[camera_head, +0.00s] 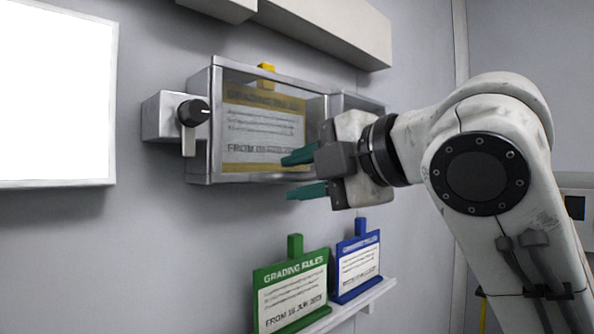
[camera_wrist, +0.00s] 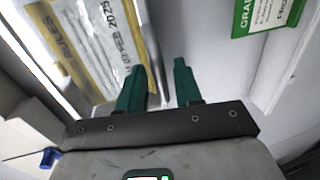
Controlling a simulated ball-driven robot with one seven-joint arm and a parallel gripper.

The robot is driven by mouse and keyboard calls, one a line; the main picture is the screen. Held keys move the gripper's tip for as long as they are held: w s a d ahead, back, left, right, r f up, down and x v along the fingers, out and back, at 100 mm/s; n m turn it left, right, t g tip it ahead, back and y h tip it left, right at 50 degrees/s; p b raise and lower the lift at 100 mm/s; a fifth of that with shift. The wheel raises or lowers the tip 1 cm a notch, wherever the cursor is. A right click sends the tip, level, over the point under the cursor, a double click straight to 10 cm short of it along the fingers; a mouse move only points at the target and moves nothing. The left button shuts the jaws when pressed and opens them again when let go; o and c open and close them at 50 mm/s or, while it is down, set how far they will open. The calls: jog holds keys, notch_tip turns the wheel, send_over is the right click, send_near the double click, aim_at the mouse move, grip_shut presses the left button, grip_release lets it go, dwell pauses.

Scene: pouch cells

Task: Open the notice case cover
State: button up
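The notice case (camera_head: 201,165) is a metal-framed box on the wall with a clear cover (camera_head: 312,116). The cover looks closed over a yellow-bordered notice (camera_head: 235,156), which also shows in the wrist view (camera_wrist: 100,45). At the case's left side, a grey block (camera_head: 158,120) carries a black knob (camera_head: 192,112) with a grey lever (camera_head: 189,142) hanging down. I cannot tell whether a finger touches the case.
A green notice (camera_head: 290,295) and a blue notice (camera_head: 358,266) stand on a narrow wall shelf (camera_head: 352,304) below. A bright white panel (camera_head: 55,95) is at the left. A pale wall box (camera_head: 330,30) hangs above the case. The wall below the knob is clear.

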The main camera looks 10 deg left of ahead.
jog(key=shift+w+a+f, duration=0.2)
jog(key=shift+w+a, duration=0.2)
jog(key=shift+a, duration=0.15)
jog(key=shift+c, duration=0.4)
grip_shut()
